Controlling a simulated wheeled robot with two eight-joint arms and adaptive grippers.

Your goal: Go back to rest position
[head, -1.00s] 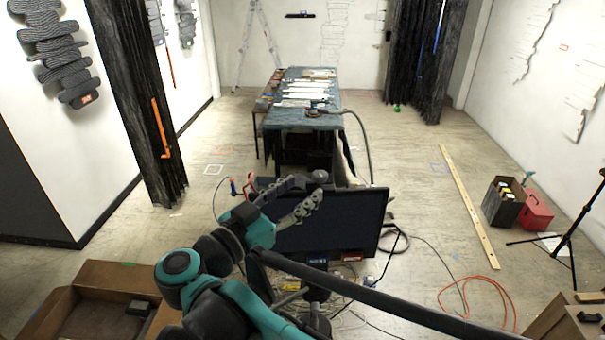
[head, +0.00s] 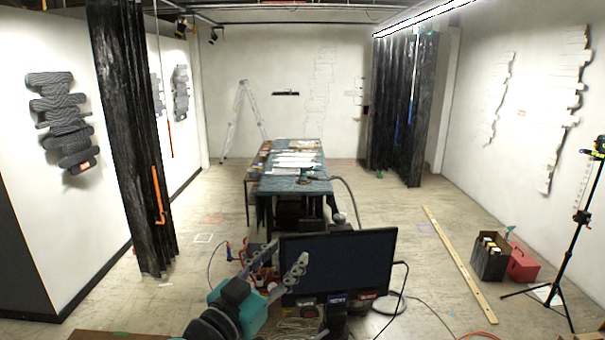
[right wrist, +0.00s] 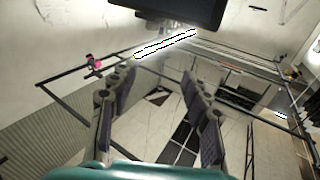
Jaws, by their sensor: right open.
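My right gripper (head: 283,268) is at the lower middle of the head view, its teal and dark wrist below it. Its two jointed fingers stand apart with nothing between them. In the right wrist view the fingers of this gripper (right wrist: 157,98) are spread, with the ceiling bars and lights behind them. My left gripper does not show in either view.
A dark monitor (head: 338,262) stands close by the right gripper. A cloth-covered table (head: 292,185) stands beyond it. A long wooden plank (head: 459,263) lies on otherwise fairly open floor.

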